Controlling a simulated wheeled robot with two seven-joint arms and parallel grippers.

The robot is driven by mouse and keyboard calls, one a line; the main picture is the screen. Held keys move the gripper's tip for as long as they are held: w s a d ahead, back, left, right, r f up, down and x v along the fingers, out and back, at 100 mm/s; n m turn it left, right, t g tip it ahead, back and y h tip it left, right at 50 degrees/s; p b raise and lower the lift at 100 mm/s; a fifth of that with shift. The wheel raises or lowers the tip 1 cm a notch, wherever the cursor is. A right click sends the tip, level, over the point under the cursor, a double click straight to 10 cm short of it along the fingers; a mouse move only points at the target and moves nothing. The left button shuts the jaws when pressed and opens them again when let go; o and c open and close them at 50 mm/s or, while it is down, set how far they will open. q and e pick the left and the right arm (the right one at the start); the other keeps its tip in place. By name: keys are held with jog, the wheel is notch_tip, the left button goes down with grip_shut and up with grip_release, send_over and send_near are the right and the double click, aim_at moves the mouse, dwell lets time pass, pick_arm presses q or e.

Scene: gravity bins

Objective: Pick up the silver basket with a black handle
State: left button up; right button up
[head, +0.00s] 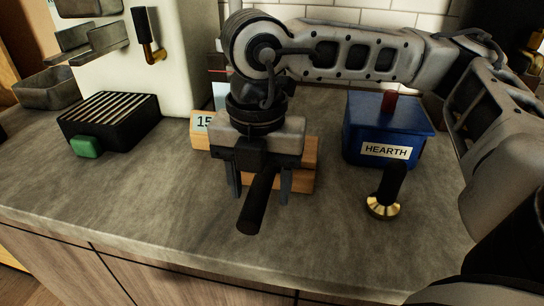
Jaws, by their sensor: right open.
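A thick black handle (256,208) points toward me, tilted down, over the middle of the counter. It appears to belong to the silver basket, whose metal part is hidden behind my gripper. My right gripper (260,196) points down over it with its two fingers apart, one on each side of the handle. The jaws are open, and I cannot tell whether a finger touches the handle. A wooden block (303,179) shows behind the right finger. My left gripper is not in view.
A black-handled tamper with a brass base (383,207) stands to the right, before a blue HEARTH box (372,130). A black slatted box (110,120) with a green block (85,147) stands left, near a white machine (180,70). The counter's front left (140,205) is clear.

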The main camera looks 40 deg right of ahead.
grip_shut()
jog(key=shift+r, duration=0.2)
jog(key=shift+r, duration=0.2)
notch_tip(320, 180, up, 2)
jog(key=shift+w+r, duration=0.1)
jog(key=shift+r, duration=0.05)
jog(key=s+a+r, duration=0.5)
jog(key=s+r, duration=0.5)
jog(key=s, duration=0.3)
jog(key=shift+s, duration=0.15)
